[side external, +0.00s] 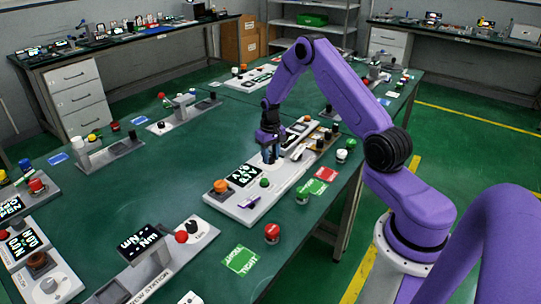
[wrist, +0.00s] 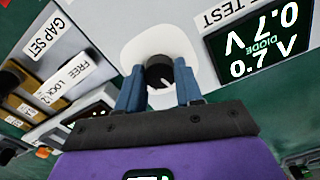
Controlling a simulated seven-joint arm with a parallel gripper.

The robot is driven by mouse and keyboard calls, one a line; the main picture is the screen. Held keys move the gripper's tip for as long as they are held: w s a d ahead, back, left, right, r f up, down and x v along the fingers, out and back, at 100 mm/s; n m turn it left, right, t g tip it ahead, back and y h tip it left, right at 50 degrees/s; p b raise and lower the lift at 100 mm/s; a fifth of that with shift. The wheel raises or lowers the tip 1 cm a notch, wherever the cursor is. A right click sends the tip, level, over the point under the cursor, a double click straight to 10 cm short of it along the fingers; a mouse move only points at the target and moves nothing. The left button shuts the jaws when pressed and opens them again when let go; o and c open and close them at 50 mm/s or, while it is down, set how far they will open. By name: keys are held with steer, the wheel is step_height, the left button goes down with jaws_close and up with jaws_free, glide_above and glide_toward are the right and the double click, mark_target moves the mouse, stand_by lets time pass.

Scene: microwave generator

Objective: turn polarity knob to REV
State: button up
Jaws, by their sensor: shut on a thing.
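A black knob (wrist: 159,70) with a white pointer mark sits on a round white dial plate (wrist: 143,46). My gripper (wrist: 159,80) has its blue fingers shut on the knob, one on each side. The pointer mark shows at the knob's lower edge in the wrist view. No REV marking is readable; the fingers and gripper body hide part of the dial. In the side external view my gripper (side external: 269,153) points down onto a light grey panel (side external: 286,181), and the knob is hidden by the fingers.
A display reading 0.7 V DIODE (wrist: 262,42) is beside the dial. A FREE/LOCK label (wrist: 68,80) and a GAP SET label (wrist: 47,34) lie on the other side. An orange button (side external: 221,186) and a green button (side external: 265,182) stand on the panel.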

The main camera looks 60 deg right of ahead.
steer(key=shift+n, duration=2)
steer(key=o, duration=1)
steer(key=shift+o, duration=0.2)
steer(key=shift+r, duration=0.1)
step_height(320, 180, up, 17)
steer(key=shift+r, duration=0.15)
